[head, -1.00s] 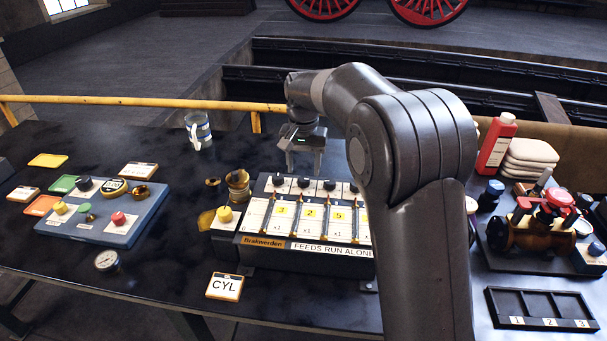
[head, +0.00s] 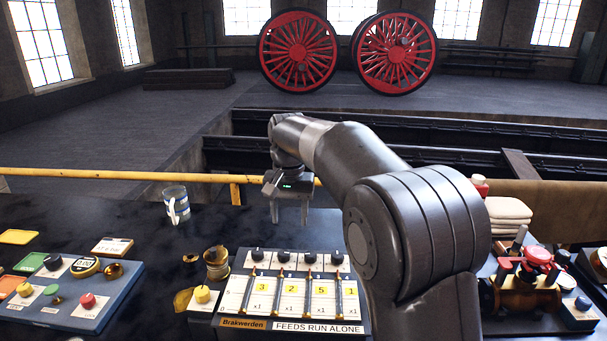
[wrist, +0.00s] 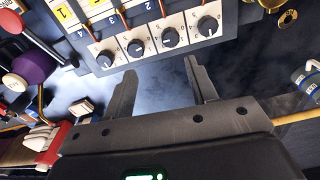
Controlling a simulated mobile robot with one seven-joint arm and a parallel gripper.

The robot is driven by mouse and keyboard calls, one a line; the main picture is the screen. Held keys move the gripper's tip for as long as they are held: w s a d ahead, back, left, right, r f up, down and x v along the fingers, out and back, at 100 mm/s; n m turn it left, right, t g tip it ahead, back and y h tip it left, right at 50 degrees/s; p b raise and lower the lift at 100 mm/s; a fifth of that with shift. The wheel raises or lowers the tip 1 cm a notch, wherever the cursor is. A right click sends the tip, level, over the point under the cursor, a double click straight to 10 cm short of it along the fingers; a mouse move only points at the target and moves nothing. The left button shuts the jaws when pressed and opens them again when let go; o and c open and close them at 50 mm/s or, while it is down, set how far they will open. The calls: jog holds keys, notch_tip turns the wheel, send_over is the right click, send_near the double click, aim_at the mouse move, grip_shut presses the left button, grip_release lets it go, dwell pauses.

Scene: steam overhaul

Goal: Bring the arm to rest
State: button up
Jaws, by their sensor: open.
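My gripper (head: 289,211) hangs above the dark bench in the head view, behind the feed panel, with its fingers pointing down. Its fingers also show in the wrist view (wrist: 162,88), spread apart with nothing between them. The feed panel (head: 290,326), labelled Brakwerden and FEEDS RUN ALONE, stands in front of the gripper. Its row of black knobs shows in the wrist view (wrist: 170,36), just beyond the fingertips. My arm bends up and over at the right and hides part of the bench.
A blue control board (head: 75,303) lies at the left. A yellow rail (head: 120,175) runs along the bench's back. Folded cloths (head: 508,212), a red bottle (head: 479,187) and a brass valve (head: 520,295) are at the right.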

jog(key=s+d+r+t, duration=0.1)
jog(key=s+d+r, duration=0.2)
jog(key=s+d, duration=0.4)
jog(key=s+d+r+t, duration=0.2)
jog(key=s+d+r, duration=0.1)
jog(key=s+d, duration=0.45)
jog(key=s+d+f+t, duration=0.1)
jog(key=s+d+f, duration=0.2)
jog(key=s, duration=0.5)
jog(key=s+d+f+t, duration=0.1)
jog(key=s+d+f, duration=0.3)
jog(key=s, duration=0.4)
jog(key=shift+s+d+n, duration=0.3)
jog(key=shift+s+d, duration=0.1)
jog(key=shift+d, duration=0.15)
dwell(0.8)
